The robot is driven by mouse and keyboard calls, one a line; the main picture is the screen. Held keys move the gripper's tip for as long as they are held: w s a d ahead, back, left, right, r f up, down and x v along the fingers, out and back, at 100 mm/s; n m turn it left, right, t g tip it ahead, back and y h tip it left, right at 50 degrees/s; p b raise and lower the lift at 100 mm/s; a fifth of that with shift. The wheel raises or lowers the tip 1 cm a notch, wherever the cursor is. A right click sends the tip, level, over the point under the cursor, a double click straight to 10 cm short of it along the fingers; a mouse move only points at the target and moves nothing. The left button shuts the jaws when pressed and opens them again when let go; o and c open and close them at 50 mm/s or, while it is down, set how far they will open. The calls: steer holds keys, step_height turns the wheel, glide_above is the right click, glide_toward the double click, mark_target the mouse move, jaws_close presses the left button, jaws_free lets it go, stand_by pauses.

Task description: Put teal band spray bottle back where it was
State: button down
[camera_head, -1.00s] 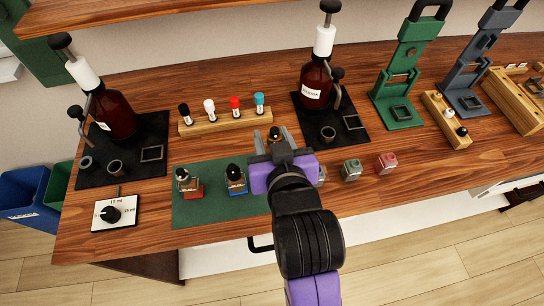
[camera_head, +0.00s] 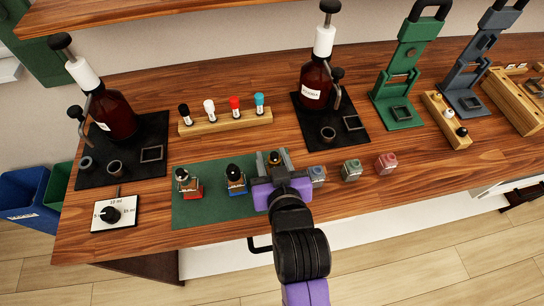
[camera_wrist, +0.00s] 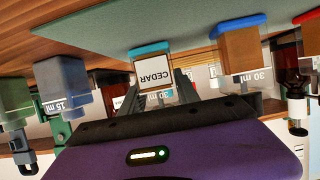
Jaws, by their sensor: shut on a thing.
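The teal band spray bottle (camera_head: 275,159) is between the fingers of my gripper (camera_head: 273,168), at the right end of the green mat (camera_head: 205,208). In the wrist view, which is upside down, its teal band (camera_wrist: 151,48) shows at its base and its label (camera_wrist: 153,73) reads CEDAR. My gripper is shut on the bottle, which looks upright. Its base is at or very near the mat; I cannot tell whether it touches. My gripper hides most of the bottle in the head view.
A blue-banded bottle (camera_head: 236,180) and a red-banded bottle (camera_head: 187,184) stand left on the mat. Small blue (camera_head: 317,176), green (camera_head: 351,170) and pink (camera_head: 386,163) bottles stand to the right. A wooden rack (camera_head: 225,122) with several coloured-cap droppers is behind.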

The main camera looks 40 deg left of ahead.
steer(key=c, duration=0.9)
jaws_free()
steer(key=shift+f, duration=0.1)
steer(key=shift+s+d+r, duration=0.1)
steer(key=shift+r, duration=0.1)
steer(key=v, duration=1.1)
steer(key=shift+s+d+r+b, duration=0.2)
steer(key=shift+s+d+b, duration=0.05)
steer(key=shift+b, duration=0.15)
